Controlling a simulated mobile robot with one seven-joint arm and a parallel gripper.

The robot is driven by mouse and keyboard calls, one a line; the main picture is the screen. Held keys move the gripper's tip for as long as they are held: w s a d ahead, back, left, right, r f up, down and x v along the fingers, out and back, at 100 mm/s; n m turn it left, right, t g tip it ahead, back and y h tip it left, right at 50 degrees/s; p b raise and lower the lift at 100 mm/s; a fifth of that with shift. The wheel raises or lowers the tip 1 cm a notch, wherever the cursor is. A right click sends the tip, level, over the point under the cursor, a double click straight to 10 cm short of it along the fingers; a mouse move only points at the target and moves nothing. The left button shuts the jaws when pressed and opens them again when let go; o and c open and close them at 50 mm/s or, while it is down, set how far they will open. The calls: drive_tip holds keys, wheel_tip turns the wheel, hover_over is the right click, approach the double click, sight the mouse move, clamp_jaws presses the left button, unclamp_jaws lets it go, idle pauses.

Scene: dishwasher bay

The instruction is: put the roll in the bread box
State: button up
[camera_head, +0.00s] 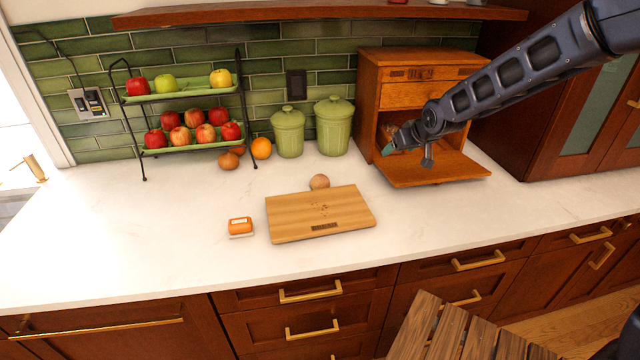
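The wooden bread box (371,95) stands at the back right of the counter. Its front door (440,172) is folded down, so the lower compartment is open. My gripper (388,147) reaches in from the right, with its teal fingertip at the left part of the opening. A brownish thing, perhaps bread, shows dimly behind the fingertip; I cannot tell whether it is held. My arm hides much of the opening and finger gap. A small round tan thing (319,182), which may be a roll, sits at the far edge of the cutting board (290,217).
Two green canisters (288,133) stand left of the box. A two-tier rack (181,96) holds apples and other fruit. An orange (261,148) and brown onion-like things (228,161) lie beside it. An orange-and-white block (240,226) lies left of the board. The front counter is clear.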

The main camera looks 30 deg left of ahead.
sight(323, 180)
drive_tip(key=s+a+f+n, duration=0.1)
drive_tip(key=s+a+f, duration=0.1)
drive_tip(key=a, duration=0.3)
drive_tip(key=s+a+f+y, duration=0.1)
drive_tip(key=s+a+f, duration=0.2)
drive_tip(key=s+a, duration=0.2)
drive_tip(key=s+a+f+n+g, duration=0.1)
drive_tip(key=s+a+f, duration=0.2)
drive_tip(key=a, duration=0.2)
drive_tip(key=shift+s+f+n, duration=0.2)
drive_tip(key=shift+s+n, duration=0.05)
drive_tip(key=shift+n, duration=0.05)
drive_tip(key=shift+s+a+f+y, duration=0.1)
drive_tip(key=shift+a+f+y, duration=0.1)
drive_tip(key=shift+y, duration=0.1)
drive_tip(key=shift+x, duration=5.15)
drive_tip(key=shift+s+f, duration=0.1)
drive_tip(key=shift+s, duration=0.1)
drive_tip(key=shift+c, duration=0.4)
drive_tip(key=c, duration=0.7)
